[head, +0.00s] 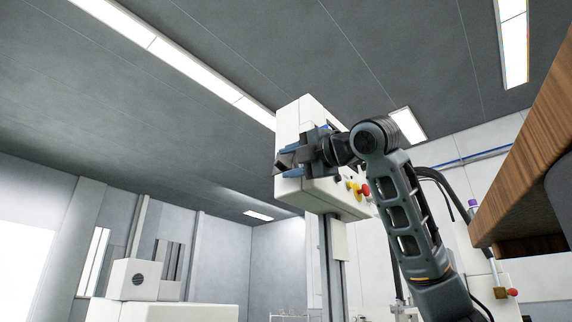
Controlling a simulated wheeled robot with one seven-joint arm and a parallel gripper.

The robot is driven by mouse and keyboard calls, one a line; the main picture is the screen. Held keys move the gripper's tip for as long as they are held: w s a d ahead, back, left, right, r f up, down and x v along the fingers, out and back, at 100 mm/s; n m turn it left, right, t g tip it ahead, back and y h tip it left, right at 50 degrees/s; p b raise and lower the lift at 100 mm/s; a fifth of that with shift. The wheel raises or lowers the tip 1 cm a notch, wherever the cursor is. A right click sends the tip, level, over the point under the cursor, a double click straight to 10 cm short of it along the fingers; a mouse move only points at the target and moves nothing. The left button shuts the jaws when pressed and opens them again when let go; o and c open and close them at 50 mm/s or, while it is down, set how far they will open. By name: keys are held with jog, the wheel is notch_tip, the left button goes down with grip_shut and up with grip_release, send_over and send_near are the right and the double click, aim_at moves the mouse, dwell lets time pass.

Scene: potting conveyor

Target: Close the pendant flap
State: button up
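The pendant (325,197) is a white box on a grey post, right of the middle in the head view. A white upright panel (296,120) rises above its body; it may be the flap standing open, but I cannot tell for sure. A red button (365,190) with yellow beside it sits on the pendant's right side. My gripper (285,161) is in front of the pendant, pointing left, and hides its middle. Blue parts show around the fingers. Whether the gripper touches the pendant, and how far apart its fingers are, is unclear.
A wooden-sided overhang (525,135) juts in at the upper right, close to my arm. White cabinets (165,310) with a small speaker-like box (132,279) stand at the lower left. Another red knob (512,292) is at the lower right. The space left of the pendant is open.

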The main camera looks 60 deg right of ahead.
jog(key=shift+d+b+v, duration=0.15)
jog(key=shift+b+v, duration=0.15)
jog(key=shift+v, duration=1.1)
jog(key=shift+d+b+v, duration=0.15)
jog(key=shift+b+v, duration=0.15)
jog(key=shift+v, duration=1.1)
jog(key=shift+s+f, duration=0.1)
jog(key=shift+f, duration=0.05)
